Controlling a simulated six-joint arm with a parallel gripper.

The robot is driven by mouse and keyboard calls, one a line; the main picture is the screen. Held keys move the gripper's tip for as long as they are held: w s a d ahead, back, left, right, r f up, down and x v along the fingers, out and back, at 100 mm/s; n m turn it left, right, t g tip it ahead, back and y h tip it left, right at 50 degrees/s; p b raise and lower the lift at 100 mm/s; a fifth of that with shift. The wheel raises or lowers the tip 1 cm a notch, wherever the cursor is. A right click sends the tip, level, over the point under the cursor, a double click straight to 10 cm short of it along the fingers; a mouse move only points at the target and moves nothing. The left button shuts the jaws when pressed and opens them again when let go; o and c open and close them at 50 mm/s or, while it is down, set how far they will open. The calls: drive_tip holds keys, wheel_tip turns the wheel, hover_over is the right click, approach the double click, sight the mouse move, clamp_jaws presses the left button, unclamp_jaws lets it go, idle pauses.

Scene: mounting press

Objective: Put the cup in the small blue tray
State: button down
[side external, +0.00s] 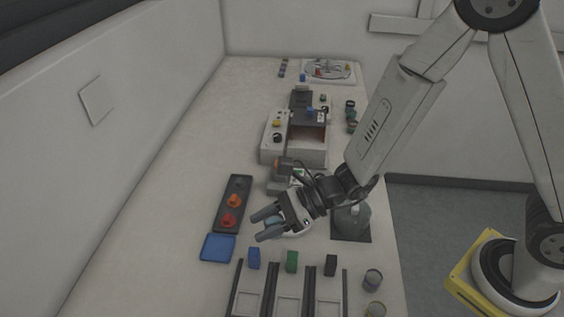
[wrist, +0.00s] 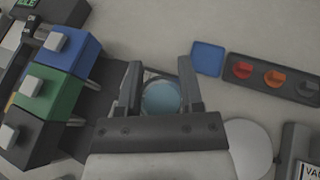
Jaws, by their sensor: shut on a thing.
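The cup (wrist: 162,97) shows as a round teal-blue shape between my fingers in the wrist view. My gripper (wrist: 160,85) is shut on it. In the side view my gripper (side external: 266,224) points left and hides most of the cup. The small blue tray (side external: 217,248) lies flat on the bench, left of my fingertips and a little nearer the camera. It looks empty. In the wrist view the tray (wrist: 207,58) is beyond my fingertips and to the right, apart from the cup.
A dark strip (side external: 240,190) with red and orange pieces lies behind the tray. Blue (side external: 254,258), green (side external: 291,261) and black blocks stand at racks in front. Two small cups (side external: 373,279) stand at the right edge. A grey-beige machine (side external: 275,150) stands behind. The bench's left side is clear.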

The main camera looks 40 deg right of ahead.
drive_tip(key=shift+a, duration=0.3)
drive_tip(key=shift+w+a+f, duration=0.25)
drive_tip(key=shift+w+a, duration=0.05)
drive_tip(key=shift+w, duration=0.2)
drive_tip(key=w+a+f, duration=0.1)
drive_tip(key=w+f, duration=0.1)
drive_tip(key=w, duration=0.1)
drive_tip(key=w+a+f, duration=0.2)
drive_tip(key=w+f, duration=0.1)
drive_tip(key=w+a+f, duration=0.2)
drive_tip(key=w, duration=0.2)
drive_tip(key=shift+a+f, duration=0.2)
drive_tip(key=shift+f, duration=0.15)
drive_tip(key=shift+w+a+f, duration=0.25)
drive_tip(key=shift+w+f, duration=0.15)
drive_tip(key=shift+f, duration=0.15)
drive_tip(key=shift+f, duration=0.1)
